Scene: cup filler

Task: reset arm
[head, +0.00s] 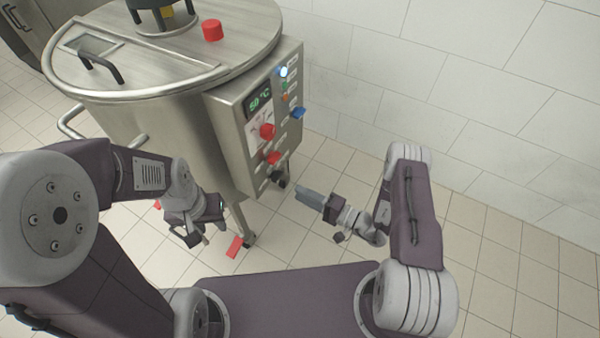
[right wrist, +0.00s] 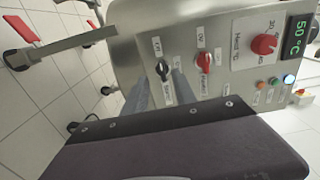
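My left gripper (head: 205,222) hangs at the lower left of the machine in the head view, over the floor. Its fingers are small and partly hidden, so I cannot tell how far apart they are. My right gripper (head: 308,197) is to the right of the machine's control panel (head: 252,115) in the head view, pointing left. In the right wrist view its two grey fingers (right wrist: 160,90) are apart with nothing between them. They point toward the panel's black knob (right wrist: 162,70) and red knob (right wrist: 204,62), which show beyond the fingertips. I see no contact.
The steel kettle (head: 150,120) stands on legs, its lid (head: 165,45) closed. A red knob (head: 267,131) and a display reading 50 °C (head: 260,100) are on its panel. A tiled wall (head: 450,90) lies to the right. Tiled floor (head: 490,250) is clear at the right.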

